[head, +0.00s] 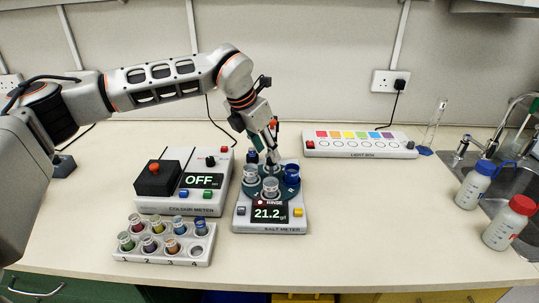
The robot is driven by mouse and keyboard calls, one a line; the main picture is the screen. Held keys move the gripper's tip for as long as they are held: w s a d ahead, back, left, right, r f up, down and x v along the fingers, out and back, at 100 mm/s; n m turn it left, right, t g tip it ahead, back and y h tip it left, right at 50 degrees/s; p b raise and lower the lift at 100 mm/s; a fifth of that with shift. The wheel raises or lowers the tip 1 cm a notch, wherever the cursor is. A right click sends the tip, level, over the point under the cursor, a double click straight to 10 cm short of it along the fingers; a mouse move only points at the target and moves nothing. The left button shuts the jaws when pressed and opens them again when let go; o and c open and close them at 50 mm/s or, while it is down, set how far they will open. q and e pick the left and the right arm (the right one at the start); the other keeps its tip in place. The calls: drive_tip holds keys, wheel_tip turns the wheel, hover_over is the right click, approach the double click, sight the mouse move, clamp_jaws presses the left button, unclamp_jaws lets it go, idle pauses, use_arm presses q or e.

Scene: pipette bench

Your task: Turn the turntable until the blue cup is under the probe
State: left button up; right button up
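The dark green turntable (262,190) sits on the salt meter (243,220), whose display reads 21.2. A dark blue cup (292,173) stands at the turntable's right side. A clear cup (271,187) stands at the front, above the word RINSE, and another pale cup (250,173) stands at the left. A further bluish cup (253,157) shows partly at the back. My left gripper (271,152) reaches down over the back of the turntable, among the cups; its fingertips are partly hidden. The probe is hard to make out near the gripper. My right gripper is not in view.
The colour meter (152,203), reading OFF, stands left, with a rack of coloured vials (135,254) in front. A light box (357,153) lies back right. Blue-capped (474,187) and red-capped (510,222) bottles stand by the sink. The bench right of the salt meter is clear.

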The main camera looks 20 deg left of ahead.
sight(270, 160)
use_arm(q)
drive_tip(key=shift+x, duration=1.7)
clamp_jaws()
drive_tip(key=shift+d, duration=0.15)
